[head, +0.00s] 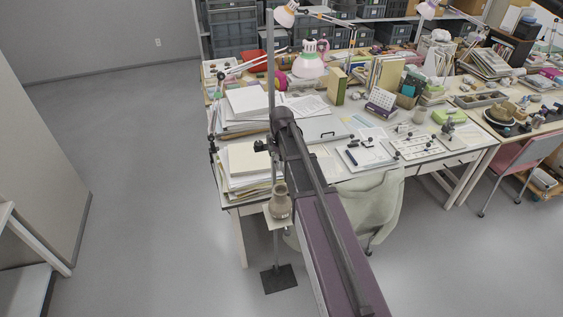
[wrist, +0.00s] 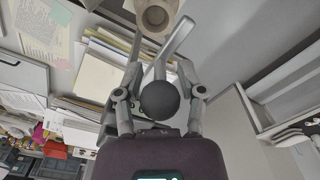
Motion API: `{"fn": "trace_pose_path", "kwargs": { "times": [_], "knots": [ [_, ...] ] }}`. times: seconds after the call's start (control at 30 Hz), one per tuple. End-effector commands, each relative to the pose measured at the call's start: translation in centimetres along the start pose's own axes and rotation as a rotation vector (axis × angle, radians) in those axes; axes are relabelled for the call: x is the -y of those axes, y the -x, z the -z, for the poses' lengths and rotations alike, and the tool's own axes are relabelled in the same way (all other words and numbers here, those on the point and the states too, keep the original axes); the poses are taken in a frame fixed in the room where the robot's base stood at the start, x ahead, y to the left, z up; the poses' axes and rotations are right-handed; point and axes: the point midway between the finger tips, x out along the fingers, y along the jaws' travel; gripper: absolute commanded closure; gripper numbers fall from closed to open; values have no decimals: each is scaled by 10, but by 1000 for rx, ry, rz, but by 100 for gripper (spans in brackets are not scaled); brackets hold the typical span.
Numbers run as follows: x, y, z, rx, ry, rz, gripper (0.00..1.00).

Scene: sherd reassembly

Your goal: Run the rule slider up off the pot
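The pot (head: 280,204) is a small brown jar upright on a pale plate beside the upright rule (head: 270,70). The rule stands on a black foot (head: 278,279). The slider (head: 266,146) is a dark fitting on the rule, above the pot. In the wrist view, the pot (wrist: 156,16) shows its round mouth at the top edge. My gripper (wrist: 160,72) has its fingers apart, with a round dark knob (wrist: 159,101) between them and slight gaps on each side. I cannot tell whether the fingers touch it. In the head view my arm hides the gripper.
A cluttered desk (head: 230,203) stands right behind the rule, with stacked papers (head: 247,159) close by. A chair draped in pale cloth (head: 378,205) is at the right. A beige partition (head: 40,150) stands at the left. The floor between (head: 140,200) is clear.

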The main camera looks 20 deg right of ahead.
Motion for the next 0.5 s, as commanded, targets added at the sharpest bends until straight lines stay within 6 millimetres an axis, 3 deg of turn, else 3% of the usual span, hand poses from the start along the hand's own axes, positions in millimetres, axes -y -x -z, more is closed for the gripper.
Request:
{"fn": "trace_pose_path", "kwargs": {
  "times": [0.5],
  "knots": [
    [0, -14, 0, 1, 0, 0, 50]
  ]
}}
